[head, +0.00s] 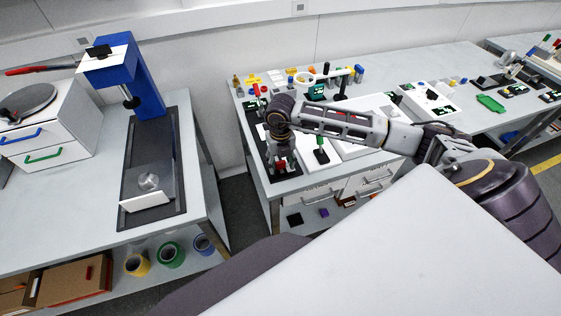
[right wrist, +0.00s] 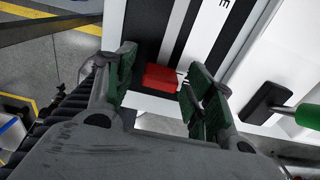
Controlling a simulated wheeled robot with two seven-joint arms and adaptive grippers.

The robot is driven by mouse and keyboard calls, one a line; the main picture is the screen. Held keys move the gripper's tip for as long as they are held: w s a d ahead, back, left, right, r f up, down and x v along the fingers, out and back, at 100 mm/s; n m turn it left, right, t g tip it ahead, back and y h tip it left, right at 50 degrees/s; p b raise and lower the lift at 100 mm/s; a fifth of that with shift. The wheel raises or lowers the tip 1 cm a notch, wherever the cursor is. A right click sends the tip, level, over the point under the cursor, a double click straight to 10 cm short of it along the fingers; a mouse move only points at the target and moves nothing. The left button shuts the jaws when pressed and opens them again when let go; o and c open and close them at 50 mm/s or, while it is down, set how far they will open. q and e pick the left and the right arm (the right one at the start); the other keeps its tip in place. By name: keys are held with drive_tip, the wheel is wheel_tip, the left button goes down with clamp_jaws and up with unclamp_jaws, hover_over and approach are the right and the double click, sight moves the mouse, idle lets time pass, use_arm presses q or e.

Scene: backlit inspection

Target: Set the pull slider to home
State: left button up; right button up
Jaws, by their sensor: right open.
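The pull slider shows in the right wrist view as a red block (right wrist: 161,78) on a panel with black and white lengthwise stripes (right wrist: 178,32). Part of a letter marking is printed on the white strip to the right. My right gripper (right wrist: 163,88) is open, with one green-padded finger on each side of the red block. I cannot tell whether the fingers touch it. In the head view my right gripper (head: 283,163) points down over the near left part of the middle bench, and it hides most of the slider. My left gripper is not in view.
A green-handled lever (right wrist: 305,115) with a black base stands right of the gripper; its green handle (head: 321,156) also shows in the head view. Several small coloured parts stand at the bench's back. A blue press (head: 146,85) stands on the left bench, across a gap.

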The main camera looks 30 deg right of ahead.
clamp_jaws()
idle(0.3)
drive_tip(key=shift+w, duration=0.1)
